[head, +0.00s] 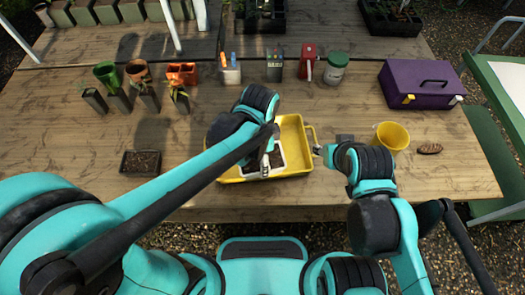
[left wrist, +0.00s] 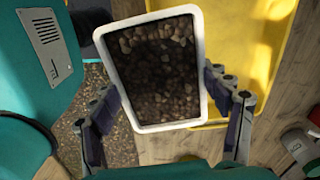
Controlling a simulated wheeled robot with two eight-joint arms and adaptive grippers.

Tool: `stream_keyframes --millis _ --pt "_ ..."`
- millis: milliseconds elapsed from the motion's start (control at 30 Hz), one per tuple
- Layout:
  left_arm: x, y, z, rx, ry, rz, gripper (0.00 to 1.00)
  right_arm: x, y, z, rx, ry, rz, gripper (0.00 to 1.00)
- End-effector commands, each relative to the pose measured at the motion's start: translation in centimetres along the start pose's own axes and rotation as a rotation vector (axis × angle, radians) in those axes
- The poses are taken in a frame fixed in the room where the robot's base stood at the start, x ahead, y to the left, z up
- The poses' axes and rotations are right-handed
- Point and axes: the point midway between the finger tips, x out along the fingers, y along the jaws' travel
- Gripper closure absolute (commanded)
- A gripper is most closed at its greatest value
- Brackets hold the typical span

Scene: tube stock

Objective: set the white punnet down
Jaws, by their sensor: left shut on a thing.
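The white punnet (left wrist: 198,50) is full of dark soil and sits between the two fingers of my left gripper (left wrist: 165,92), which is shut on it. In the head view the punnet (head: 277,158) shows partly behind my left arm, over the yellow tray (head: 296,128). I cannot tell how high it is above the tray floor. The yellow tray also shows behind the punnet in the left wrist view (left wrist: 240,45). My right gripper (head: 321,151) is at the tray's right side, by its handle; its fingers are too small to read.
A yellow bucket (head: 391,137) and a brown object (head: 429,148) lie right of my right gripper. A dark soil-filled tray (head: 140,163) is at the left. Pots, tools and a purple toolbox (head: 421,84) stand farther back. Bare wooden table (head: 445,178) shows at the front right.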

Motion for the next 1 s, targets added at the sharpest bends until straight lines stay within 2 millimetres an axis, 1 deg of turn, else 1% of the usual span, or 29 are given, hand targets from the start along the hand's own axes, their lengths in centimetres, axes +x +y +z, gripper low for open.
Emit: stream_keyframes --millis 33,67,167,400,500,600,700,833,1000 --pt "0.0 0.5 -0.4 0.050 0.000 0.000 0.61 0.0 0.0 0.0 0.000 0.000 0.000 0.60" --pt "0.1 0.6 -0.6 0.070 0.000 0.000 0.61 0.1 0.0 0.1 0.000 0.000 0.000 0.60" --pt "1.1 -0.4 -1.0 0.099 0.000 0.000 0.61 0.7 0.0 0.5 0.000 0.000 0.000 0.60" --pt "4.7 -6.1 -1.7 0.095 0.000 0.000 0.61 2.6 0.0 1.8 0.000 0.000 0.000 0.60" --pt "5.8 -8.2 -2.0 0.095 0.000 0.000 0.61 3.1 0.0 2.2 0.000 0.000 0.000 0.60" --pt "6.6 -9.6 -2.3 0.096 0.000 0.000 0.61 3.5 0.0 2.5 0.000 0.000 0.000 0.60" --pt "6.9 -10.3 -2.4 0.096 0.000 0.000 0.61 3.6 0.0 2.6 0.000 0.000 0.000 0.60" --pt "7.7 -10.5 -2.4 0.096 0.000 0.000 0.61 4.0 0.0 2.8 0.000 0.000 0.000 0.60" --pt "10.4 -10.5 -2.4 0.096 0.000 0.000 0.61 5.1 0.0 3.7 0.000 0.000 0.000 0.60"
